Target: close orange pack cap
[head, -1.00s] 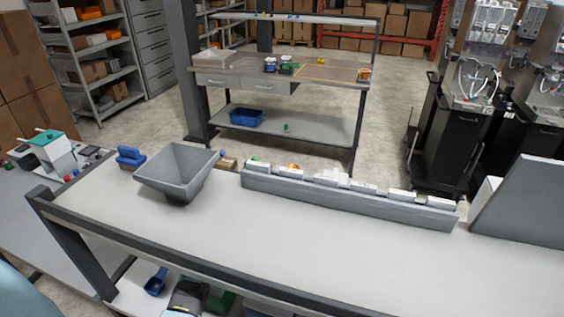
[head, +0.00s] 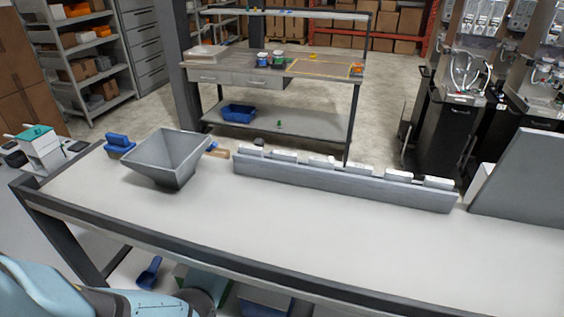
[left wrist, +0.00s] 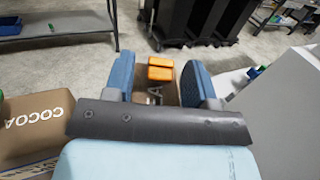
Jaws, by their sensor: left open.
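In the left wrist view, an orange cap (left wrist: 160,68) shows between my fingers as two orange blocks, one in front of the other, with a dark line between them. It sits on a brown pack (left wrist: 169,95) with part of a pale letter on it. I cannot tell how far the cap is open. My left gripper (left wrist: 157,71) is open, its blue fingers on either side of the cap, with no clear contact. My left arm enters the head view at the lower left; its fingers do not show there. My right gripper is not in view.
A brown COCOA pack (left wrist: 35,125) stands left of the gripper. In the head view, a grey hopper (head: 168,155) and a long grey trough (head: 335,183) with white-topped items stand on the bench (head: 300,235). A grey sloped panel (head: 525,175) is at right. The bench middle is clear.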

